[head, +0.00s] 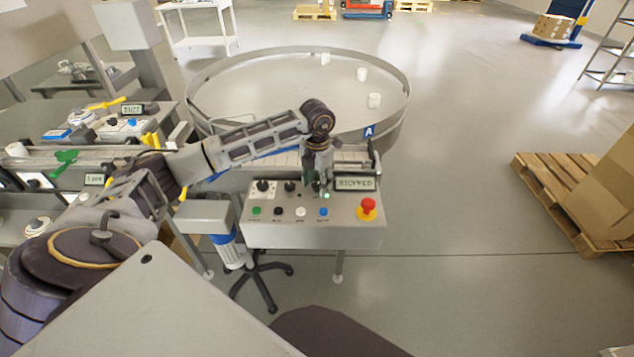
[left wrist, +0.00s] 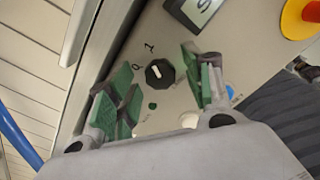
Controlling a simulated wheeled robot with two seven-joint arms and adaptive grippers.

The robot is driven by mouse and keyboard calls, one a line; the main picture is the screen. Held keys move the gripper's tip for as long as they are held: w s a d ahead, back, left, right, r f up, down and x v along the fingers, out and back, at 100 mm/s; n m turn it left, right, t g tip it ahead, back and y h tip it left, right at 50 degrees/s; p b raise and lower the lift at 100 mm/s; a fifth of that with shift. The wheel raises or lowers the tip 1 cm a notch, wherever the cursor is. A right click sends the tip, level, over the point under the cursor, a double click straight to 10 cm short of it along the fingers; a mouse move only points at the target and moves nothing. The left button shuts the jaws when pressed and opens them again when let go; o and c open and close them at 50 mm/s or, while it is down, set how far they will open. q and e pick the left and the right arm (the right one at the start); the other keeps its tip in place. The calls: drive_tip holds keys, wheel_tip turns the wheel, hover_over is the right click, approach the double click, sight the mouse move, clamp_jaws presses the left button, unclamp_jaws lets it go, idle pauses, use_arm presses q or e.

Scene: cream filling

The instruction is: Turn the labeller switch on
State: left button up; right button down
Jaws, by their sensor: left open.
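The control panel (head: 335,212) stands in front of the round table in the head view, with a row of black rotary knobs along its upper part. My left gripper (head: 316,184) points down over the panel, just left of its display. In the left wrist view, a black rotary knob (left wrist: 159,73) with a white pointer and the marks 0 and 1 lies between the open green-padded fingers (left wrist: 155,62). The fingers are apart from it on both sides. The gripper hides part of the knob row in the head view, and the knob's label is not readable.
The display (head: 355,183) seems to read STOPPED. A red emergency button (head: 367,208) on a yellow base sits at the panel's right. Coloured push buttons, including a blue one (head: 323,211), line the front. The round table (head: 280,80) behind holds several white cups.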

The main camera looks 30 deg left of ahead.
sight(317, 185)
use_arm(q)
wheel_tip(317, 185, up, 12)
idle(0.9)
drive_tip(key=shift+s+f, duration=0.1)
idle(0.6)
